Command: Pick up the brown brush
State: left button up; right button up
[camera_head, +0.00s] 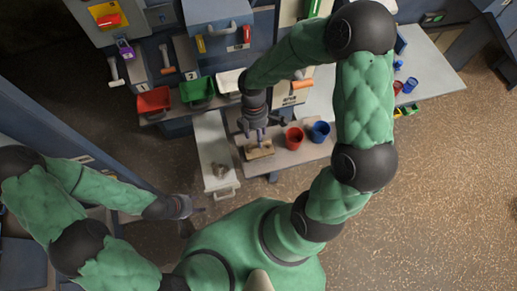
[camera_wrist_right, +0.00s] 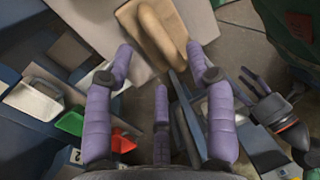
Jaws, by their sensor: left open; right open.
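The brown brush (camera_head: 259,151) lies on the grey table, right below my right gripper (camera_head: 257,132) in the head view. In the right wrist view the brush (camera_wrist_right: 160,33) lies just beyond the fingertips. My right gripper (camera_wrist_right: 164,62) is open there, with its purple fingers spread to either side of the brush's near end and nothing between them. I cannot tell how high the fingertips are above the brush. My left gripper (camera_head: 197,208) is open and empty, low at the left, away from the table. It also shows at the right of the wrist view (camera_wrist_right: 256,86).
A red bucket (camera_head: 294,138) and a blue bucket (camera_head: 319,131) stand right of the brush. Red (camera_head: 154,101) and green (camera_head: 197,90) bins stand behind at left. A pale narrow surface (camera_head: 212,150) lies left of the brush. More small buckets stand at the far right.

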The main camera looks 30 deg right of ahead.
jog(key=f, duration=0.2)
jog(key=s+f+b, duration=0.1)
jog(key=f, duration=0.1)
jog(key=shift+s+a+f, duration=0.15)
jog(key=shift+s+f, duration=0.05)
jog(key=shift+f, duration=0.2)
jog(key=shift+c, duration=0.3)
grip_shut()
